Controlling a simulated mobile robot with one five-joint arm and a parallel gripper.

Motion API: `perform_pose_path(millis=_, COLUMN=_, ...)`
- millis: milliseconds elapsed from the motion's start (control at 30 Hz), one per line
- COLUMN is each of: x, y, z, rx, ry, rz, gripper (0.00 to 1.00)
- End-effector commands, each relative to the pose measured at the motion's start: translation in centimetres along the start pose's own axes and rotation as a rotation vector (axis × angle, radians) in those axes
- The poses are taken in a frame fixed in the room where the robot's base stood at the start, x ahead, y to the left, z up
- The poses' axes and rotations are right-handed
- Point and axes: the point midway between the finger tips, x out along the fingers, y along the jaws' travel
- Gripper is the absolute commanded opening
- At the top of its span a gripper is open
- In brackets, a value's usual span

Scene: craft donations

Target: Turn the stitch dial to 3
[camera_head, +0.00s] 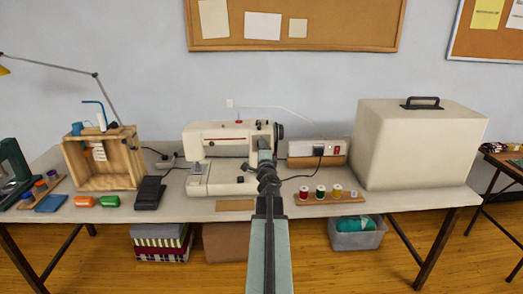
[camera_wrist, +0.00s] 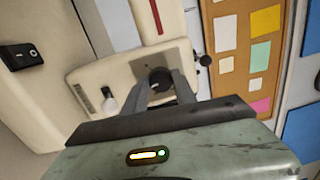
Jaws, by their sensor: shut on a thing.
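The cream sewing machine (camera_head: 212,140) stands on the table, left of centre in the head view; it also shows tilted in the wrist view (camera_wrist: 92,72). Its stitch dial is a round black knob (camera_wrist: 159,76) on a grey plate on the machine's face. My gripper (camera_wrist: 161,86) is shut on the dial, one finger on each side of it. In the head view my gripper (camera_head: 264,143) reaches the right end of the machine and the dial is hidden behind it. The dial's numbers and its setting cannot be read.
A black handwheel (camera_head: 280,131) is at the machine's right end. A power box (camera_head: 301,149), a thread rack (camera_head: 330,200) and a big cream case (camera_head: 415,150) stand to the right. A black pedal (camera_head: 150,192) is left.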

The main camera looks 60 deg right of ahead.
Motion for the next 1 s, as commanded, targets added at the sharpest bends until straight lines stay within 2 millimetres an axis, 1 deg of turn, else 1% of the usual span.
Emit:
perform_pose_path(millis=100, x=-0.04, y=0.06, z=-0.04, rx=0.057, ry=0.006, rz=-0.002, gripper=0.00)
perform_pose_path(millis=333, x=-0.05, y=0.05, z=-0.06, rx=0.126, ry=0.010, rz=-0.006, gripper=0.00)
perform_pose_path(millis=867, x=-0.07, y=0.05, z=-0.10, rx=0.145, ry=0.013, rz=-0.007, gripper=0.00)
perform_pose_path(millis=900, x=-0.07, y=0.05, z=-0.11, rx=0.145, ry=0.013, rz=-0.007, gripper=0.41)
perform_pose_path(millis=933, x=-0.07, y=0.05, z=-0.11, rx=0.145, ry=0.012, rz=-0.007, gripper=0.50)
perform_pose_path(millis=967, x=-0.07, y=0.05, z=-0.10, rx=0.145, ry=0.012, rz=-0.007, gripper=0.55)
perform_pose_path(millis=1000, x=-0.06, y=0.04, z=-0.10, rx=0.145, ry=0.012, rz=-0.008, gripper=0.55)
